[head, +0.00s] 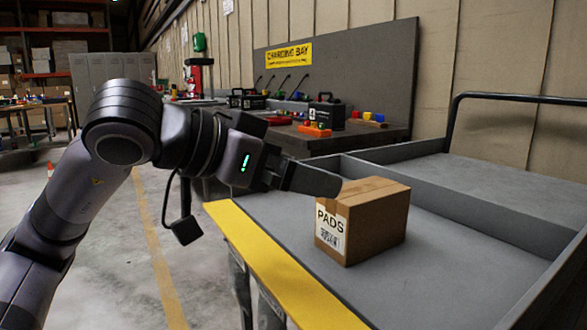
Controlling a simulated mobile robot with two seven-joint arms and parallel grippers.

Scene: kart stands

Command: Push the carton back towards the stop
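The carton (377,222) is a brown cardboard box with a white label reading PADS. It sits upright on the grey cart bed (290,215), behind the yellow front edge. My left gripper (333,186) reaches in from the left, with its fingers at the carton's upper left corner. I cannot tell whether they touch it. The fingers look close together, seen from the side, and I cannot tell whether they are open or shut. A raised grey divider (440,203) runs behind the carton, with bare bed between. My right gripper is not in view.
A yellow strip (275,272) edges the cart's front. A dark handrail (520,97) rises at the far right. Behind the cart, a charging bench (345,140) holds tools and cases. The bed to the carton's right is clear.

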